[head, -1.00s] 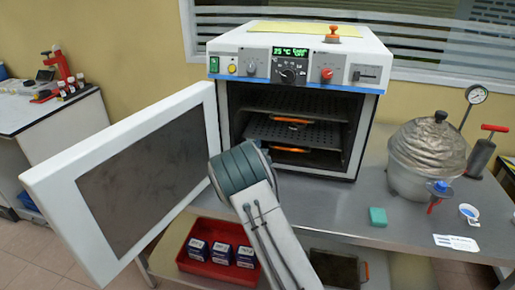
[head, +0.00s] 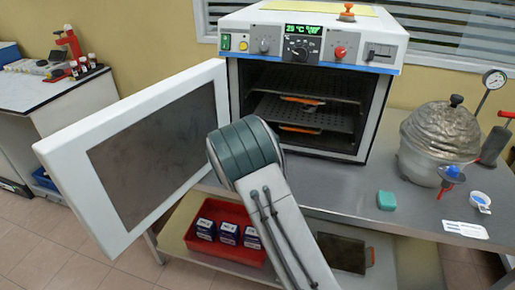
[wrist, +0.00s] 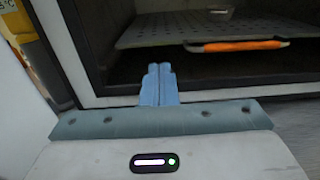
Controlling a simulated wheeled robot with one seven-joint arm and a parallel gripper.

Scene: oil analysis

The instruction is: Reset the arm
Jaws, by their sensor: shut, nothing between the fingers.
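My arm (head: 275,215) reaches up from the bottom of the head view, and its own links hide my gripper there. In the wrist view my gripper (wrist: 158,70) is shut and empty, its two blue fingers together. The fingers point at the lower front of the open oven (head: 310,75). In the wrist view a perforated shelf (wrist: 215,30) with an orange handle (wrist: 235,46) lies beyond and to the right of the fingertips.
The oven's open door (head: 150,160) stands left of my arm. A silver-covered vessel (head: 440,135), a teal block (head: 387,200) and a blue-topped piece (head: 452,175) stand on the bench at right. A red tray (head: 225,232) with several small boxes is on the lower shelf.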

